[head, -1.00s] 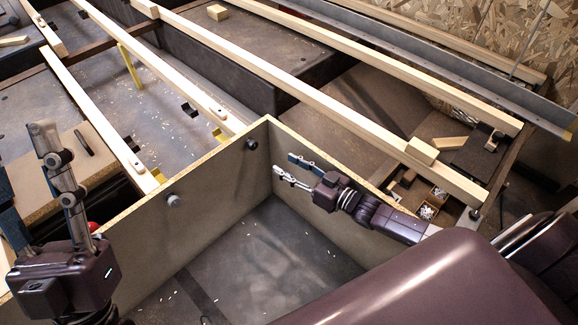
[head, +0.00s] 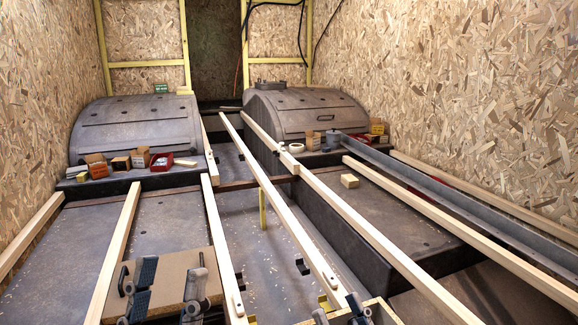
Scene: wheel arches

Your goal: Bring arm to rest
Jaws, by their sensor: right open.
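My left gripper (head: 168,287) stands upright at the bottom left of the head view. Its two fingers are wide apart with nothing between them, in front of a brown board (head: 172,272). My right gripper (head: 338,313) shows only its fingertips at the bottom edge, right of centre. They are apart, near the corner of a plywood panel (head: 385,313). The rest of both arms is out of view.
Long pale timber battens (head: 283,222) run away from me across the floor. Two dark wheel arches (head: 135,125) stand at the back, with small boxes (head: 142,157) by the left one. A metal rail (head: 430,195) lies on the right. Chipboard walls enclose both sides.

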